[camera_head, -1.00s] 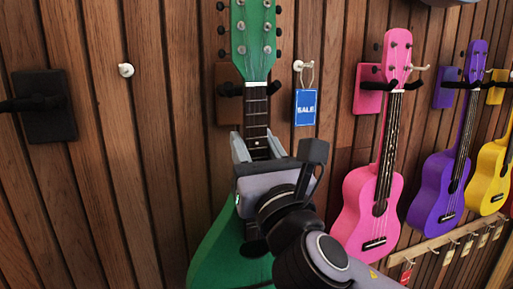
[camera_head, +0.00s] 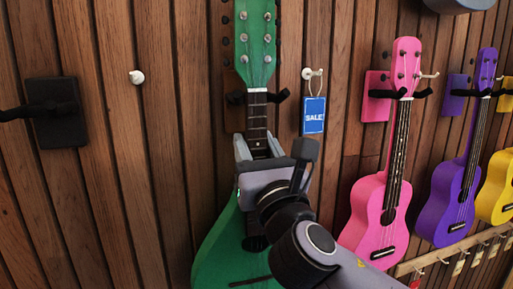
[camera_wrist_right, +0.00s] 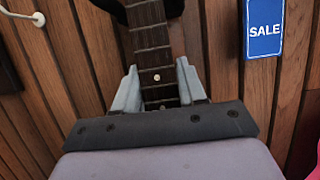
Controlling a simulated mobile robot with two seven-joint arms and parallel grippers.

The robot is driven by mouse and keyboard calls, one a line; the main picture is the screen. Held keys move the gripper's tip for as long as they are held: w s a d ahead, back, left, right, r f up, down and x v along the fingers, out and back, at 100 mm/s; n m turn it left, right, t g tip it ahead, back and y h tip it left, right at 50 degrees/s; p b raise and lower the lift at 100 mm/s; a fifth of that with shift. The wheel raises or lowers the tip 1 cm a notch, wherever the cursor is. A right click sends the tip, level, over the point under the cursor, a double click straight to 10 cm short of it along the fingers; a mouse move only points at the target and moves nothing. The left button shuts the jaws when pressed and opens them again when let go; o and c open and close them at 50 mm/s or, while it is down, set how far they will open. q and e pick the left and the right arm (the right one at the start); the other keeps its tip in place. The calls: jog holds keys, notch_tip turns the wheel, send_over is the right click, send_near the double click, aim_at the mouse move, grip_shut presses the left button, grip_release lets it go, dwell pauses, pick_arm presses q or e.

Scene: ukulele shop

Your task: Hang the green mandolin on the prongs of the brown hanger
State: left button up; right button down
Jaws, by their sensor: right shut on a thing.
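The green mandolin (camera_head: 222,248) hangs upright in front of the wooden wall, its green headstock (camera_head: 255,45) at the top. My right gripper (camera_head: 259,147) is shut on its neck, below the hanger; the fingers also show on both sides of the neck in the right wrist view (camera_wrist_right: 158,92). The brown hanger (camera_head: 233,112) is mostly hidden behind the neck and headstock. Its black prongs (camera_head: 280,96) show at either side of the neck just below the headstock. Whether the headstock rests on them I cannot tell. My left gripper is not in view.
A black hanger (camera_head: 60,112) is empty at left. White pegs (camera_head: 136,77) stick out of the wall; one holds a blue SALE tag (camera_head: 314,115). Pink (camera_head: 381,215), purple (camera_head: 447,205) and yellow (camera_head: 496,190) ukuleles hang at right, above a hook rail (camera_head: 440,253).

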jog(key=shift+r, duration=0.1)
dwell(0.3)
jog(key=shift+f+b, duration=0.7)
jog(key=shift+f, duration=0.35)
jog(key=c, duration=0.5)
grip_release()
jog(key=shift+s, duration=0.1)
jog(key=shift+c, duration=0.2)
jog(key=shift+f, duration=0.3)
jog(key=shift+r, duration=0.1)
jog(key=shift+s+d+r+p, duration=0.1)
jog(key=shift+s+p, duration=0.2)
jog(key=shift+s, duration=0.05)
jog(key=shift+s+d, duration=0.2)
jog(key=shift+s, duration=0.35)
